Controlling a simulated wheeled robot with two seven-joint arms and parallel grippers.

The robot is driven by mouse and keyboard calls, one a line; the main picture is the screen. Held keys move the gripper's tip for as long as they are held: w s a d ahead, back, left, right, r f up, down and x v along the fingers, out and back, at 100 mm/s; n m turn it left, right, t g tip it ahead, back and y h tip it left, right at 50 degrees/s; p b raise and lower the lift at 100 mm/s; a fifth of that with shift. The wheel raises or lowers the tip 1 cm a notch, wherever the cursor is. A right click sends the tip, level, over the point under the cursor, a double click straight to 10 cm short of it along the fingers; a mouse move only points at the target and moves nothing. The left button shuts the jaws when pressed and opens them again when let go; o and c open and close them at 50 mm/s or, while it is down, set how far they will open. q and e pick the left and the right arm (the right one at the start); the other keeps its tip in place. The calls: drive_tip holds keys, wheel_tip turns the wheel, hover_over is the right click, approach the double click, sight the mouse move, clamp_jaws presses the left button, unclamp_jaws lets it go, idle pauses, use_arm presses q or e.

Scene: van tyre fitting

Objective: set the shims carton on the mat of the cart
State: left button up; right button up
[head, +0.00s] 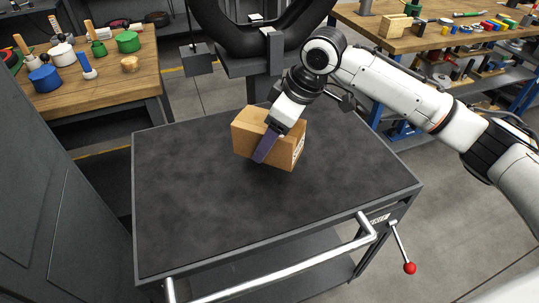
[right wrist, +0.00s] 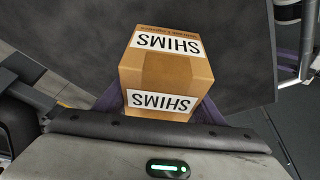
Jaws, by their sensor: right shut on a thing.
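The shims carton (head: 248,135) is a brown cardboard box with white labels. In the right wrist view the carton (right wrist: 166,70) shows the word SHIMS on two faces. My right gripper (head: 265,146) is shut on the carton, with its purple fingers on the box's sides. The carton is over the far middle part of the dark mat (head: 200,215) on the cart (head: 290,235) and looks slightly tilted. I cannot tell whether its underside touches the mat. My left gripper is not in view.
The rest of the mat is bare. A push handle (head: 280,270) runs along the cart's near edge, with a red-knobbed lever (head: 408,267) at its right. A wooden bench (head: 105,85) with pots stands at the left, another bench (head: 400,42) at the back right. A tyre (head: 225,35) is behind the cart.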

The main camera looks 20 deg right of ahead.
wheel_tip(320, 180, down, 5)
idle(0.3)
drive_tip(key=o, duration=1.7)
drive_tip(key=shift+f, duration=0.15)
drive_tip(key=shift+o, duration=0.2)
drive_tip(key=v, duration=1.2)
drive_tip(key=shift+p, duration=0.3)
